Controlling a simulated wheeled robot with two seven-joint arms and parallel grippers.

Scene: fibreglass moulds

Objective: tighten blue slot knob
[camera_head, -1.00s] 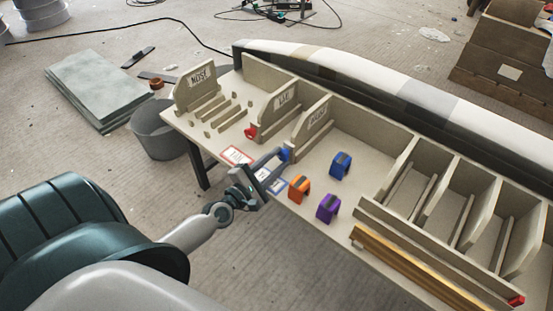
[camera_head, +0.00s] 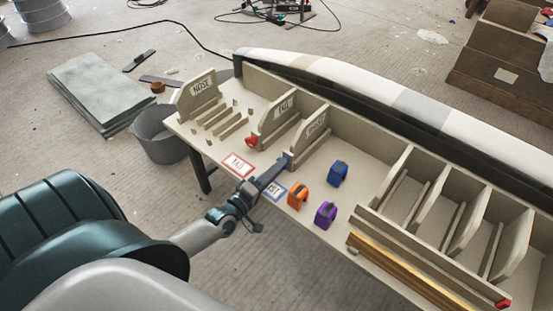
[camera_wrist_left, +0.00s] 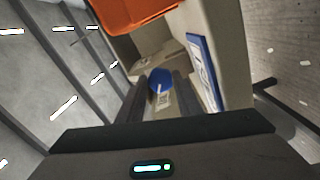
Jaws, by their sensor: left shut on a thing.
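The blue slot knob shows in the left wrist view (camera_wrist_left: 160,80) as a round blue cap between my fingertips, at the front end of a slot. In the head view my left gripper (camera_head: 286,160) reaches in from the left to the front of the third labelled slot (camera_head: 312,138) and hides most of the knob. Its fingers are shut on the knob. It also shows in the left wrist view (camera_wrist_left: 160,92). My right gripper is not in view.
A red knob (camera_head: 250,142) sits on the TAIL slot. Red-edged (camera_head: 238,164) and blue-edged (camera_head: 273,190) cards lie along the front edge. Orange (camera_head: 297,196), blue (camera_head: 338,173) and purple (camera_head: 326,215) clamp-like pieces stand to the right. A grey bin (camera_head: 160,138) stands left.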

